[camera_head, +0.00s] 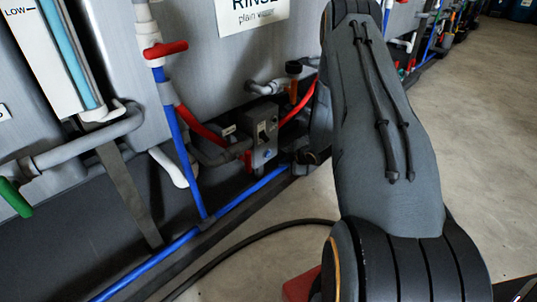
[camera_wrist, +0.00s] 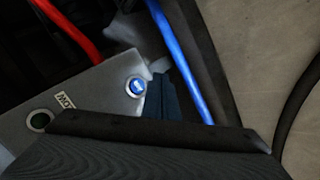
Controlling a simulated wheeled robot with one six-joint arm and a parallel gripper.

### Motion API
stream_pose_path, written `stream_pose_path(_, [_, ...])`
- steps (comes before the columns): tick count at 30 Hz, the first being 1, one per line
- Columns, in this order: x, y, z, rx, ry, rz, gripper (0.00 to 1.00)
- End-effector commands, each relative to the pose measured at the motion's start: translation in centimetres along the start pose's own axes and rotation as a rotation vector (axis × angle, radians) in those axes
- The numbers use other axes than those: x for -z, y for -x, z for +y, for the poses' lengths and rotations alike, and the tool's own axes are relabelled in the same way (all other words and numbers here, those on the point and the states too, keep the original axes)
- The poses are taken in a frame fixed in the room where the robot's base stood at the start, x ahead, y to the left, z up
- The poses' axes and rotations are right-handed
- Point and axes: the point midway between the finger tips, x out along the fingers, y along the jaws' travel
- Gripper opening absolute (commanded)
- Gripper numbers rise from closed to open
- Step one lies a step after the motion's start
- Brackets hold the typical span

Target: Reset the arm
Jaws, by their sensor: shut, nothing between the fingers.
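My arm (camera_head: 385,130) fills the right middle of the head view and reaches toward the tank's lower front. In the wrist view my gripper (camera_wrist: 161,98) shows as two dark fingers side by side, shut and empty, past a dark housing along the bottom. They are beside the grey control box (camera_wrist: 95,100), close to its blue button (camera_wrist: 135,87); I cannot tell whether they touch it. The same grey box (camera_head: 264,138) stands left of my arm in the head view, where the fingers cannot be made out clearly.
A blue pipe (camera_head: 175,248) runs low along the tanks; it also passes the fingers in the wrist view (camera_wrist: 180,60). A red-handled valve (camera_head: 165,49) and a red hose (camera_head: 198,125) are near the box. A black hose (camera_head: 235,242) lies on the floor. Open floor (camera_head: 480,150) lies right.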

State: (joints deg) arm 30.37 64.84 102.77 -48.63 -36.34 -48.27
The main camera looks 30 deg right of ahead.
Motion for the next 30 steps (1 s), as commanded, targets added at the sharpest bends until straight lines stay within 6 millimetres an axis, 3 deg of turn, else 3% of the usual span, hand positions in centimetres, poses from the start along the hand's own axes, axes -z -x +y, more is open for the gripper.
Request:
stream_pose_path(19, [0.2,0.7,0.2,0.002,-0.012,-0.009,0.0])
stream_pose_path(23, [2.0,2.4,1.8,0.015,-0.07,-0.05,0.0])
stream_pose_path(30, [8.1,8.8,4.3,0.053,-0.295,-0.18,0.0])
